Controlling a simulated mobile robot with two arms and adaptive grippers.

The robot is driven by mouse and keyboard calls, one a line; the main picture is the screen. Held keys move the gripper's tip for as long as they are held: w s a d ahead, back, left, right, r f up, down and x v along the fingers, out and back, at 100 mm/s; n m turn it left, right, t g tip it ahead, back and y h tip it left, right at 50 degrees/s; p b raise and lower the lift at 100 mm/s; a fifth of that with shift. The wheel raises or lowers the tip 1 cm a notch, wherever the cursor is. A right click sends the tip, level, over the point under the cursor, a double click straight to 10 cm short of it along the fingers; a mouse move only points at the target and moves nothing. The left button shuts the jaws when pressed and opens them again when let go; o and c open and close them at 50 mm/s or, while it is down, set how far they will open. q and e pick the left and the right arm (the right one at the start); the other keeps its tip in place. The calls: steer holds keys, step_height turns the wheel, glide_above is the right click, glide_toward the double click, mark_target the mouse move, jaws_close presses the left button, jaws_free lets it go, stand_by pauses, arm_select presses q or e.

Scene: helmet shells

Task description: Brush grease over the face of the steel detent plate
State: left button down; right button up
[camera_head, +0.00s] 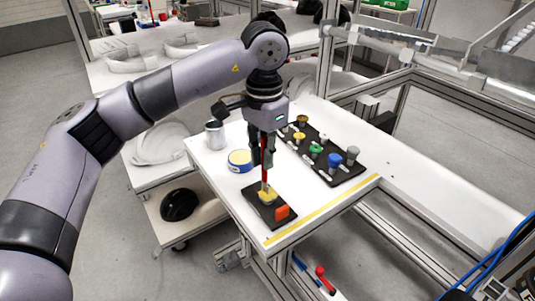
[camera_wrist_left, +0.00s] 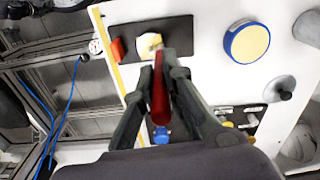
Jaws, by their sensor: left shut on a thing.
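My left gripper (camera_head: 262,160) points down over the table's front part and is shut on a brush with a red handle (camera_head: 265,173). The red handle also shows between the fingers in the left wrist view (camera_wrist_left: 160,92). The brush's lower end is at the pale yellow-topped detent plate (camera_head: 267,194), which sits on a black base (camera_head: 254,193). The yellowish face also shows in the left wrist view (camera_wrist_left: 148,44), partly behind the brush. I cannot tell whether the bristles touch it. A round blue-and-yellow tin (camera_head: 240,161) stands left of the gripper. My right gripper is not in view.
An orange block (camera_head: 282,212) sits at the base's front end. A metal mug (camera_head: 215,135) stands at the back left. A yellow strip (camera_head: 325,210) marks the table's front edge.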

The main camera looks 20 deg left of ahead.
mark_target(264, 137)
arm_select(q)
steer(key=shift+a, duration=0.1)
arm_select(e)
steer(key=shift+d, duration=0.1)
